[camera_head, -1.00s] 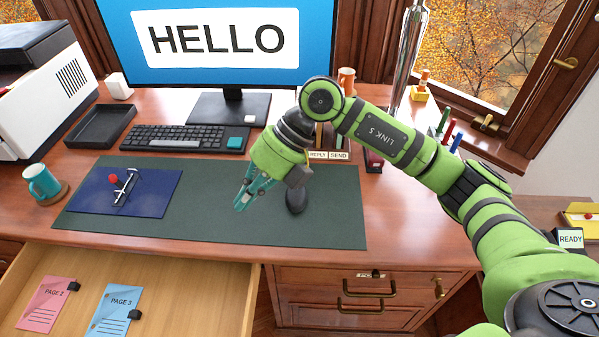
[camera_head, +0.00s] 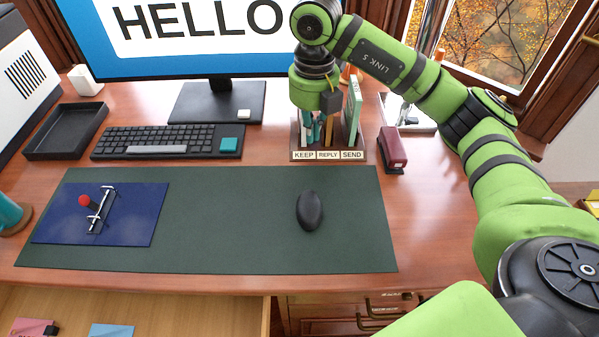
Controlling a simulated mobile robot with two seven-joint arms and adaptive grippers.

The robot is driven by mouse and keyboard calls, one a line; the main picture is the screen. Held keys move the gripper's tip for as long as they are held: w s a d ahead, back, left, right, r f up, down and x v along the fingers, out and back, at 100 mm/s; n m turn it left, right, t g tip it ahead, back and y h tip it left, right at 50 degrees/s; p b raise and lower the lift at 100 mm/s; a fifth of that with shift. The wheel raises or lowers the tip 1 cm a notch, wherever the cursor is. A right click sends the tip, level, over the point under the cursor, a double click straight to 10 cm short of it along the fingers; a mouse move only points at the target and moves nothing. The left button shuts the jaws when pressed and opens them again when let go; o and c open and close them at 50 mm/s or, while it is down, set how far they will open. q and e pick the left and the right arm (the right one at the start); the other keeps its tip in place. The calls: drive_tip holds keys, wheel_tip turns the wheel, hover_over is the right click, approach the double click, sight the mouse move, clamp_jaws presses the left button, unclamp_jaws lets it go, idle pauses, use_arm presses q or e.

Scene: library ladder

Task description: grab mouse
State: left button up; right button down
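The black computer mouse (camera_head: 309,211) lies on the right part of the dark green desk mat (camera_head: 230,240), in full view. The gripper is clear of the mouse. My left gripper is not in view.
A black keyboard (camera_head: 150,141) and the monitor stand (camera_head: 215,102) are left of the holder. A dark red stapler-like object (camera_head: 393,150) stands right of it. A blue board (camera_head: 140,215) lies on the mat's left. The mat around the mouse is clear.

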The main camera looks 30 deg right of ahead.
wheel_tip(320, 180, down, 4)
drive_tip(key=r+b, duration=0.1)
drive_tip(key=b, duration=0.3)
approach(310, 188)
wheel_tip(310, 188, down, 6)
drive_tip(key=shift+f, duration=0.4)
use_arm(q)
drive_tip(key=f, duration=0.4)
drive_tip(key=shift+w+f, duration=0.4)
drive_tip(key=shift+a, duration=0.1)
